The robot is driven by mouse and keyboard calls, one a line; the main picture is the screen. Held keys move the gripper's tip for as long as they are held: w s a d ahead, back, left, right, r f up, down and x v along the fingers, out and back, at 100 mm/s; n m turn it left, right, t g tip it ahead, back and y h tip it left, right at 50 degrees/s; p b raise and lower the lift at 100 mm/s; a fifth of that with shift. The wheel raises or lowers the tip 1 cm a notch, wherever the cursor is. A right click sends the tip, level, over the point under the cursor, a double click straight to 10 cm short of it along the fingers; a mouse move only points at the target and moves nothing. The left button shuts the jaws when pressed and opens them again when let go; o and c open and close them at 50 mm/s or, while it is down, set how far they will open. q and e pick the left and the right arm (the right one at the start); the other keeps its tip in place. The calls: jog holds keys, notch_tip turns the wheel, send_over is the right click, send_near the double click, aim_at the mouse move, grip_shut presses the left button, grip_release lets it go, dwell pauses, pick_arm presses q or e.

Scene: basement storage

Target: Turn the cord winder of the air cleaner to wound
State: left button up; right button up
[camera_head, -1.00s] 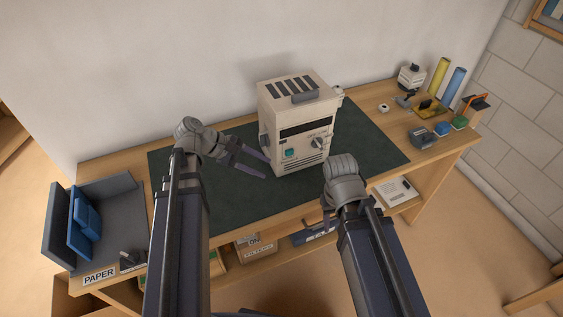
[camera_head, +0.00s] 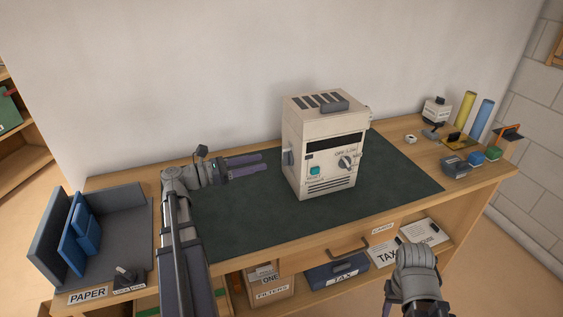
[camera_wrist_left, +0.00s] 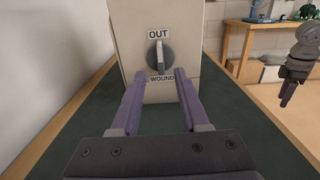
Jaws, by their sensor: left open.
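The cream air cleaner (camera_head: 323,150) stands upright on the dark green mat (camera_head: 230,222) on the bench. Its side panel (camera_wrist_left: 168,34) faces my left wrist camera. That panel carries the grey cord winder knob (camera_wrist_left: 160,55), with OUT printed above and WOUND below; the knob's grip stands upright. My left gripper (camera_head: 262,164) is open and empty, just left of the air cleaner; in the left wrist view its fingers (camera_wrist_left: 157,103) lie below and to either side of the knob, apart from it. My right gripper (camera_head: 410,308) is low at the front, its fingers mostly out of view.
The front has a dial (camera_head: 345,163) and a teal reset button (camera_head: 314,170). A paper tray (camera_head: 132,205) sits at the left. Yellow (camera_head: 465,112) and blue (camera_head: 483,118) cylinders stand at the right. The mat between is clear; a shelf with boxes lies below.

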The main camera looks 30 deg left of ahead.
aim_at(283, 157)
pick_arm(q)
jog(key=x, duration=0.7)
grip_shut()
dwell(0.3)
